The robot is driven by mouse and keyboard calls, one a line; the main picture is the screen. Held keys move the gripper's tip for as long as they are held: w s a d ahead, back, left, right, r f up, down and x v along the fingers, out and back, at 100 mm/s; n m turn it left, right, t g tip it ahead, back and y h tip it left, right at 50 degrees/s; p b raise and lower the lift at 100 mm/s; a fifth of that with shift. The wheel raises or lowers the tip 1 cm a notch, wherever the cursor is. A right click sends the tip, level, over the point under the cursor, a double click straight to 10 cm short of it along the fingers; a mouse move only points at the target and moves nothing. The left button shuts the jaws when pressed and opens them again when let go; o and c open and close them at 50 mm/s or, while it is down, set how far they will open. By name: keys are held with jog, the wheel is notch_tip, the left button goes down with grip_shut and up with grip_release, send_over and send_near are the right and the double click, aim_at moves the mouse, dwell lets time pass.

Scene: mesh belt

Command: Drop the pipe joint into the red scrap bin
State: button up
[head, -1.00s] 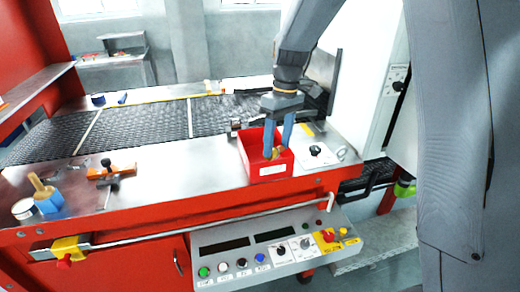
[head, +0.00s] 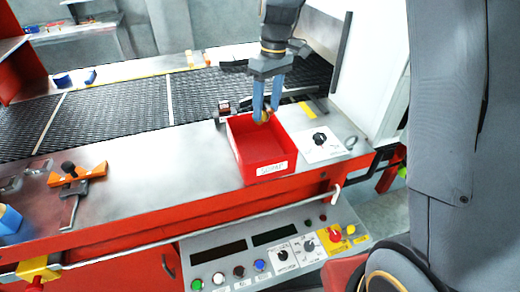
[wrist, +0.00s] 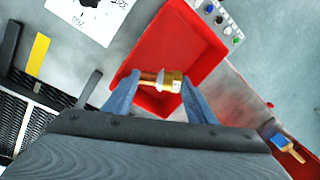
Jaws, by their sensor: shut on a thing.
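My gripper (head: 266,108) points down with its blue fingers at the back right part of the red scrap bin (head: 262,167). It is shut on the brass pipe joint (wrist: 168,82), which lies crosswise between the fingertips in the wrist view. In the head view the pipe joint (head: 264,117) is small and partly hidden by the fingers, near the bin's back rim. The bin has a white label on its front and its visible floor is bare. In the wrist view the bin (wrist: 190,45) lies below and beyond the pipe joint.
A panel with a black knob (head: 320,138) sits right of the bin. The black mesh belt (head: 120,112) runs behind. An orange clamp-like tool (head: 78,178) lies to the left. A control box (head: 280,250) with buttons hangs in front. The metal ledge between tool and bin is clear.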

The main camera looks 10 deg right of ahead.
aim_at(268, 112)
jog(key=shift+f+b, duration=1.4)
jog(key=shift+f, duration=0.75)
jog(key=o, duration=1.3)
jog(key=shift+r, duration=0.1)
jog(key=shift+w+d+r+b, duration=0.15)
jog(key=shift+r+b, duration=0.25)
jog(key=shift+r, duration=0.9)
jog(key=shift+w+d+r+b, duration=0.15)
jog(key=shift+r+b, duration=0.2)
jog(key=shift+r, duration=0.9)
jog(key=shift+d+r+b, duration=0.15)
jog(key=shift+r+b, duration=0.25)
jog(key=shift+r, duration=0.9)
